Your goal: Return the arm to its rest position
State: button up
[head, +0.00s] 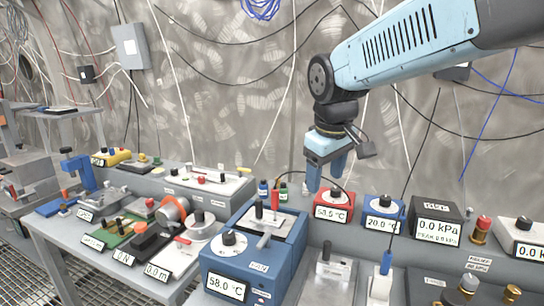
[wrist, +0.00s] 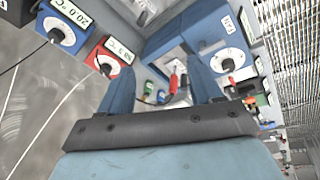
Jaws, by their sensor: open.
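My light-blue arm (head: 400,45) reaches in from the upper right in the head view and bends down at a dark wrist joint. My gripper (head: 326,180) points down above the back of the bench, near the red 58.5 °C box (head: 334,205). Its two blue fingers are apart. In the wrist view my gripper (wrist: 165,85) shows its fingers spread with nothing held between them. A small red item (wrist: 174,80) appears beyond the gap, on the bench.
A large blue 58.0 °C unit (head: 228,262) stands below left of the gripper. A blue 20.0 °C box (head: 384,213) and a black kPa gauge (head: 436,222) stand to the right. The bench is crowded; the space above it is mostly open. Cables hang along the wall (head: 230,90).

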jog(key=s+d+f+m+t, duration=0.2)
jog(key=s+d+m, duration=0.5)
jog(key=s+d, duration=0.4)
jog(key=shift+s+d, duration=0.15)
jog(key=shift+d, duration=0.55)
jog(key=shift+c, duration=0.3)
